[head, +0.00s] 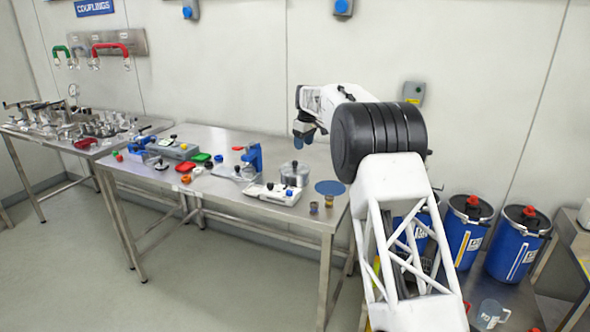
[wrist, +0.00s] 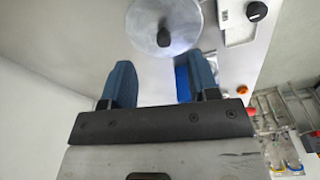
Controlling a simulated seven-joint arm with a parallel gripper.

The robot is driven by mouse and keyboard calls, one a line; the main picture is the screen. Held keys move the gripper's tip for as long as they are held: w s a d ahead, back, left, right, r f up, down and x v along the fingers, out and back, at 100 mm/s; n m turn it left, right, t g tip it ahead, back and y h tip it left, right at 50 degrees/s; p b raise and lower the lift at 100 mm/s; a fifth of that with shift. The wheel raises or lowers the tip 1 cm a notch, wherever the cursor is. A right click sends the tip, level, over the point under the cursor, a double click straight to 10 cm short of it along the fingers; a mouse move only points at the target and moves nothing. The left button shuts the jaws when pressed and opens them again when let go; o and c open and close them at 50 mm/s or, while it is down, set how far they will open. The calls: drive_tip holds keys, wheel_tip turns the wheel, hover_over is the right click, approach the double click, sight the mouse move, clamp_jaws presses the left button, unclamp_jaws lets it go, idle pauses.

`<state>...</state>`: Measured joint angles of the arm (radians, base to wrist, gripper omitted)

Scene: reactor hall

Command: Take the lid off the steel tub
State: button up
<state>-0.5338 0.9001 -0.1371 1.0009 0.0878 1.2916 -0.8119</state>
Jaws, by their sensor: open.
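The steel tub (head: 294,178) stands on the steel table, to the right of the blue clamp-like device. Its round metal lid (wrist: 184,22) with a dark knob (wrist: 164,38) is on top and shows in the wrist view just beyond my fingertips. The tub's walls are hidden under the lid in the wrist view.
A white device (head: 272,194) lies directly in front of the tub. Blue drums (head: 517,243) stand at the far right.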

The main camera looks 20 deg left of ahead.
sight(295, 161)
drive_tip(key=shift+w+a+f+n, duration=0.1)
drive_tip(key=shift+a+f+n, duration=0.05)
drive_tip(key=shift+a+f, duration=0.55)
drive_tip(key=shift+w+a+f+n, duration=0.15)
drive_tip(key=shift+a+f, duration=0.25)
drive_tip(key=shift+a, duration=0.45)
drive_tip(key=shift+a+f, duration=0.15)
drive_tip(key=shift+f, duration=1.2)
drive_tip(key=shift+w+a+f, duration=0.1)
drive_tip(key=shift+a+f, duration=0.05)
drive_tip(key=shift+f, duration=1.15)
drive_tip(key=shift+w+a+f, duration=0.1)
drive_tip(key=shift+a+f, duration=0.05)
drive_tip(key=shift+f, duration=1.1)
drive_tip(key=shift+c, duration=0.2)
clamp_jaws()
